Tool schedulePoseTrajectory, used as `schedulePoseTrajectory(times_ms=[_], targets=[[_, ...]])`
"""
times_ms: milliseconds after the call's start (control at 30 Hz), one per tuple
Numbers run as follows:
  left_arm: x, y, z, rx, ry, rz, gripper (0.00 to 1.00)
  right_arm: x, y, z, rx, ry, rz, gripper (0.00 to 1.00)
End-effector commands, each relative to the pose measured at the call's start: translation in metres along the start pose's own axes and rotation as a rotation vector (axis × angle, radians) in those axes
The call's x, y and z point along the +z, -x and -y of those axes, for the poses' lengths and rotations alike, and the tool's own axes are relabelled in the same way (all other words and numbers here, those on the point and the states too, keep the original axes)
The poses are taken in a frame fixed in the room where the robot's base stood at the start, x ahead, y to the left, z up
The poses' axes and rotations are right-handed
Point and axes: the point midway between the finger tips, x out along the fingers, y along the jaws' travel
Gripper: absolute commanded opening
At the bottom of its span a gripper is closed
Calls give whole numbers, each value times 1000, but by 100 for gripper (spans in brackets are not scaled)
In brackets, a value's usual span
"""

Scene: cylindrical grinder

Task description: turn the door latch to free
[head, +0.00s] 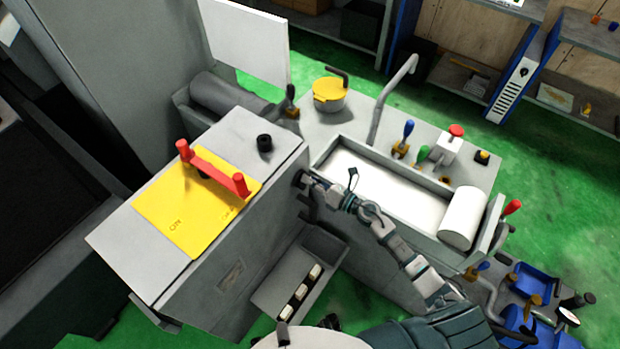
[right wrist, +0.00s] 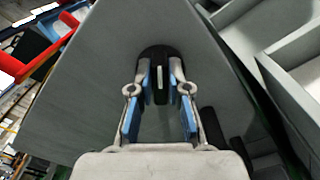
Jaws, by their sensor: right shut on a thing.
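The door latch is a dark knob with a pale stripe on the grey side wall of the machine. In the right wrist view the latch (right wrist: 160,62) sits between my fingertips, its stripe running nearly straight up and down the picture. My right gripper (right wrist: 161,85) is shut on the latch, with blue pads on either side of it. In the head view my right gripper (head: 308,181) reaches the upper side wall of the grey cabinet (head: 235,270); the latch is mostly hidden there. My left gripper is not seen.
A yellow plate (head: 165,215) with a red handle (head: 213,168) lies on the cabinet top, beside a black knob (head: 264,142). Right of my arm is a pale open trough (head: 375,190) with a white cylinder (head: 462,217). Several coloured levers stand behind it.

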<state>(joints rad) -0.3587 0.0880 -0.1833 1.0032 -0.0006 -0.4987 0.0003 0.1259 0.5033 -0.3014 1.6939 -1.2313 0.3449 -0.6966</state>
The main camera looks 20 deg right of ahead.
Motion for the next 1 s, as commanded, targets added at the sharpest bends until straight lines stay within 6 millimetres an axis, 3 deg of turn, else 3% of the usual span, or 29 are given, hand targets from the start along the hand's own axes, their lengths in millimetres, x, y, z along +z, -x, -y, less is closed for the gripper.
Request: schedulePoseTrajectory(times_ms=[500, 1000], targets=[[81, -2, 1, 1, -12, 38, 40, -1, 0, 8, -7, -489, 0, 0], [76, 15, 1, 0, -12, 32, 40, -5, 1, 14, -8, -824, 1, 0]])
